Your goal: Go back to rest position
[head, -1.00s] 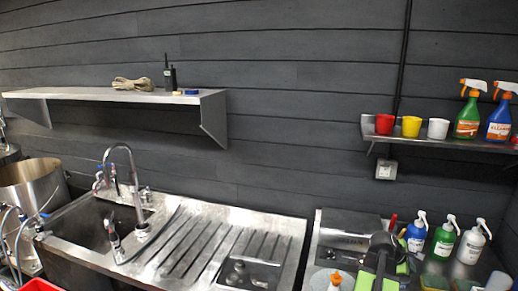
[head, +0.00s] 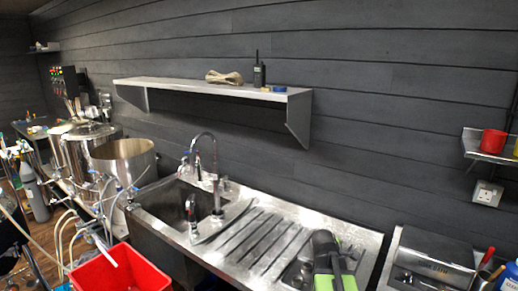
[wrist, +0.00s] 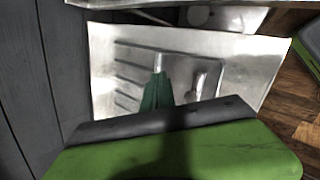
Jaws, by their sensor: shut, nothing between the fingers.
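My gripper (head: 328,262), black with green sides, shows at the bottom of the head view, in front of the right end of the steel drainboard (head: 262,235). It is shut and holds nothing. In the wrist view a large green and black part of my arm fills the bottom, with a dark green piece (wrist: 158,92) above it over the ridged steel. I cannot tell its fingertips apart clearly.
The sink (head: 178,205) with its tall tap is left of the drainboard. A red bin (head: 108,270) stands in front, at lower left. Steel kettles (head: 122,160) and hoses fill the left. A wall shelf (head: 215,88) holds a rope coil and a radio.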

